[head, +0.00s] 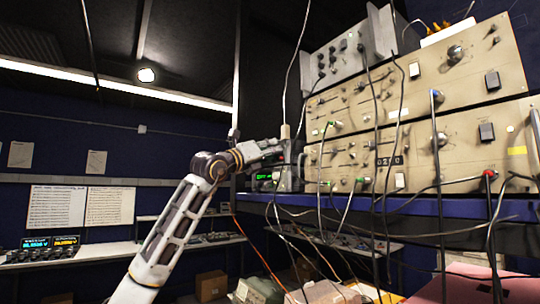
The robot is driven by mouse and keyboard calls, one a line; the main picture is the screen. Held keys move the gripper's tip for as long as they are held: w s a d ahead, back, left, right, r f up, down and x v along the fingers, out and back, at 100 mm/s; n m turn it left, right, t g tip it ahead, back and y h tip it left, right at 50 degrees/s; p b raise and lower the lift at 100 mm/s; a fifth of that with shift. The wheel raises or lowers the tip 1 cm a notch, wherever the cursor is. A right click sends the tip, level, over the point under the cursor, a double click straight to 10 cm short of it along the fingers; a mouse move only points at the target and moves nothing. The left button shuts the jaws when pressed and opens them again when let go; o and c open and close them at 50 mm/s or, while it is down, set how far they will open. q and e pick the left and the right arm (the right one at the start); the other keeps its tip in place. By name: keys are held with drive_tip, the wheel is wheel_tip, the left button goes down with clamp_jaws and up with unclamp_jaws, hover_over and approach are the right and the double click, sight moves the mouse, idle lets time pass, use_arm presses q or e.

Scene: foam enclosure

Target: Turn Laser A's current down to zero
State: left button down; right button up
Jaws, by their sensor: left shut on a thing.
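My left arm comes up from the bottom, and its gripper (284,151) is at the left end of the shelf. The gripper is at a small grey unit with a green-lit display (265,177), just left of the large beige instruments. The display's digits are too small to read, and I see no label naming Laser A. My right gripper is not in view.
Beige rack instruments (460,130) with knobs and a grey box (345,55) stack on the blue-edged shelf (450,208). Many loose cables hang in front of them. Boxes (211,286) lie below. A bench with lit displays (50,243) stands at the left.

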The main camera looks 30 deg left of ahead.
use_arm(q)
drive_tip(key=shift+s+r+n+g+y+b, duration=0.1)
drive_tip(key=shift+r+n+g+y+b, duration=0.15)
drive_tip(key=shift+n+y, duration=0.7)
drive_tip(key=shift+n+g+y+b, duration=0.15)
drive_tip(key=shift+n+y+b, duration=0.15)
drive_tip(key=shift+n, duration=1.35)
drive_tip(key=c, duration=1.6)
unclamp_jaws()
drive_tip(key=o, duration=0.3)
drive_tip(key=shift+f, duration=0.1)
drive_tip(key=shift+v, duration=5.95)
